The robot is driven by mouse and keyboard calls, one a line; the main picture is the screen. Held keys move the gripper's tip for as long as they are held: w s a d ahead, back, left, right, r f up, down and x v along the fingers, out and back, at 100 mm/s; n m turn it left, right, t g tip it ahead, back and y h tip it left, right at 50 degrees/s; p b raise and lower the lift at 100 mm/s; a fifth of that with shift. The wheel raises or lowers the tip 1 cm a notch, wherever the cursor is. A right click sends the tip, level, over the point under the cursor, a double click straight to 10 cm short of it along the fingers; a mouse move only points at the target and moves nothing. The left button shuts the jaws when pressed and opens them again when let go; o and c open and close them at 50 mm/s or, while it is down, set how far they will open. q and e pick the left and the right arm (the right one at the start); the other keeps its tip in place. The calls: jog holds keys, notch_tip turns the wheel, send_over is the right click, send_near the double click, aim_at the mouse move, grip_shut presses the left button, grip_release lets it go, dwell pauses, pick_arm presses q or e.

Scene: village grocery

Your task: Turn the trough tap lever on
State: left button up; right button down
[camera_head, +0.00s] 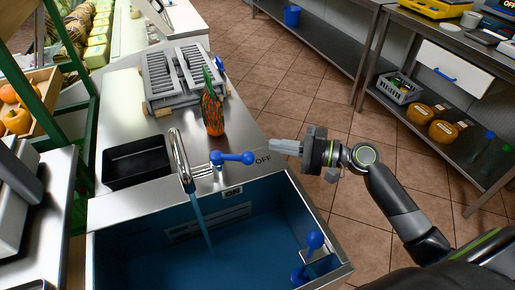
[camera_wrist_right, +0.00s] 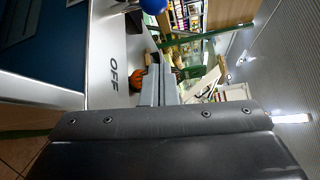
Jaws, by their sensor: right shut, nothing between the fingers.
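The trough tap (camera_head: 180,160) is a metal spout at the trough's back edge. Its blue lever (camera_head: 235,158) points right, its round end near the OFF label (camera_head: 263,159). The ON label (camera_head: 233,191) is on the trough's front side. A blue streak (camera_head: 203,225) runs from the spout into the trough (camera_head: 130,240). My right gripper (camera_head: 277,146) is shut and empty, just right of the lever's end and apart from it. In the right wrist view, the shut fingers (camera_wrist_right: 160,82) show beside OFF, with a blue knob (camera_wrist_right: 153,5) at the top edge. My left gripper is not in view.
An orange pineapple-like item (camera_head: 212,112) stands behind the lever, before a grey slatted rack (camera_head: 177,75). A black tray (camera_head: 137,162) is left of the tap. Another blue-handled fitting (camera_head: 314,242) is at the trough's right corner. Tiled floor (camera_head: 285,100) is open behind my right gripper.

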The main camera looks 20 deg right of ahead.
aim_at(232, 156)
jog(key=p+x, duration=0.1)
jog(key=x, duration=0.4)
jog(key=shift+w+a+r, duration=0.1)
jog(key=shift+w+a, duration=0.1)
jog(key=shift+s+a, duration=0.15)
jog(key=shift+a, duration=0.2)
jog(key=shift+s+a+r+p, duration=0.15)
jog(key=shift+s+p, duration=0.2)
jog(key=shift+s, duration=0.25)
jog(key=shift+s+a+r+p, duration=0.15)
jog(key=shift+s+p, duration=0.15)
jog(key=shift+s, duration=0.55)
jog(key=shift+s+a, duration=0.1)
jog(key=shift+s, duration=0.1)
jog(key=shift+f, duration=0.1)
